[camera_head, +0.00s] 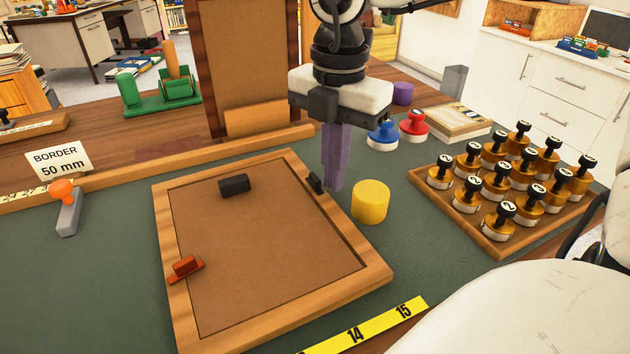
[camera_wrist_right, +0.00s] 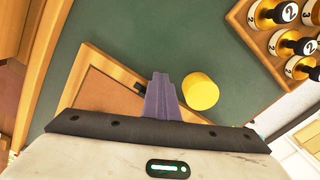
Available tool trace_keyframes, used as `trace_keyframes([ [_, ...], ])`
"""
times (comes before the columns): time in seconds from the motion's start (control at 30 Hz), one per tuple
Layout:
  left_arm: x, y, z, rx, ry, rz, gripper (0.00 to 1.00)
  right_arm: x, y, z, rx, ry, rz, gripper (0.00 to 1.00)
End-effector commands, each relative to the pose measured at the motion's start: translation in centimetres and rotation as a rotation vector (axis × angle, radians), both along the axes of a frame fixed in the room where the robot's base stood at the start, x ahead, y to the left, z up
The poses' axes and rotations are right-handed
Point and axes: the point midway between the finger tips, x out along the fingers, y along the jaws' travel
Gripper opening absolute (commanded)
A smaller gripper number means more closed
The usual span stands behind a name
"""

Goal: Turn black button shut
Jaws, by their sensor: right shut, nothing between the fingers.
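A framed print lies back up on the green mat, with a wooden frame (camera_head: 375,283) around a brown back panel (camera_head: 265,255). The small black button (camera_head: 315,183) sits on the frame's right rail, with its long side roughly along the rail. It also shows in the wrist view (camera_wrist_right: 138,87), partly hidden by the fingers. A red button (camera_head: 185,266) on the left rail lies across the rail and over the panel edge. My right gripper (camera_head: 334,188) is shut and empty, its purple fingers pointing down just right of the black button; contact cannot be told. My left gripper is not in view.
A black block (camera_head: 233,186) sits on the panel. A yellow cylinder (camera_head: 370,202) stands close right of my fingers. A wooden tray (camera_head: 490,246) of numbered stampers is further right. Blue (camera_head: 382,136) and red (camera_head: 413,125) knobs stand behind. A wooden ledge (camera_head: 200,155) runs behind the frame.

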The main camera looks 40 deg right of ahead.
Motion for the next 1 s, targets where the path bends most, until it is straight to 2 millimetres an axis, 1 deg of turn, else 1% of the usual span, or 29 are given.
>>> trace_keyframes([
  [0.27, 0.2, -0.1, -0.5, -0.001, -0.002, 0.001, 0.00, 0.0, 0.0, 0.0, 0.000, 0.000, 0.000, 0.00],
  [1.0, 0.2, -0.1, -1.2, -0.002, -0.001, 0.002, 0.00, 0.3, 1.1, -0.2, 0.001, 0.000, 0.001, 0.00],
])
